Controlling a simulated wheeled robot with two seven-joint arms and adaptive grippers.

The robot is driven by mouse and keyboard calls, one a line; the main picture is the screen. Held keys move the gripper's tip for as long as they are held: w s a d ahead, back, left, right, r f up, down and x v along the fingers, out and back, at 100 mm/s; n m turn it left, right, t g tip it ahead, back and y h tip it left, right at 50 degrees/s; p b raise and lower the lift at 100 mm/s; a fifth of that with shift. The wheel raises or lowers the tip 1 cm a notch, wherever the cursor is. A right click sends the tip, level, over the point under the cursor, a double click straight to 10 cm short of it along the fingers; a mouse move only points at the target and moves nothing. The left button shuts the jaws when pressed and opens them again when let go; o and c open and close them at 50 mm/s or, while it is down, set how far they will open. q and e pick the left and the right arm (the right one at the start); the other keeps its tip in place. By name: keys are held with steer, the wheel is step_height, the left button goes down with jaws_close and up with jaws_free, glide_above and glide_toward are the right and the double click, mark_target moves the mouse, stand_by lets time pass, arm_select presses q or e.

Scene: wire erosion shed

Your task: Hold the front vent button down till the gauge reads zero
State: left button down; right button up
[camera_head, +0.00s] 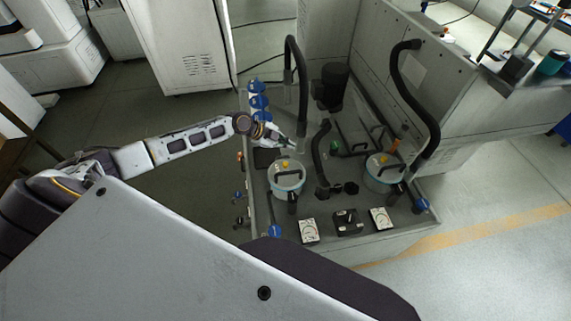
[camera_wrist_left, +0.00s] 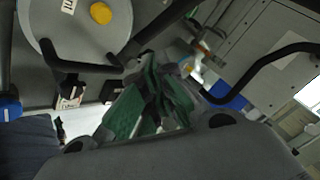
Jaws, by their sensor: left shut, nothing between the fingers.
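Two round grey lidded pots stand on the machine's top, the left one (camera_head: 286,178) and the right one (camera_head: 381,175). Each lid has a yellow button, one on the left pot (camera_head: 285,163) and one on the right pot (camera_head: 383,159). My left gripper (camera_head: 297,144) is shut and empty just behind the left pot, apart from its button. In the left wrist view, a lid's yellow button (camera_wrist_left: 101,13) is beyond and left of my shut green-padded fingers (camera_wrist_left: 152,80). Two white gauges, left (camera_head: 309,231) and right (camera_head: 380,218), sit at the front; their readings are too small to tell. My right gripper is out of view.
Black hoses, one at the left (camera_head: 303,85) and one at the right (camera_head: 405,85), arch over the machine. A black cylinder (camera_head: 334,85) stands behind the pots. Blue knobs (camera_head: 258,101) line the left edge. Floor left of the machine is clear.

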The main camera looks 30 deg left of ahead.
arm_select(q)
steer(key=shift+f, duration=0.15)
stand_by(0.4)
steer(key=b, duration=0.3)
glide_above(286, 166)
steer(key=shift+w+f, duration=0.1)
steer(key=shift+f, duration=2.9)
steer(key=shift+f+b, duration=1.25)
steer(key=shift+b, duration=0.05)
steer(key=shift+f, duration=0.2)
steer(key=shift+f+b, duration=0.2)
steer(key=shift+b, duration=0.4)
steer(key=shift+f+b, duration=0.6)
steer(key=shift+b, duration=0.05)
stand_by(1.3)
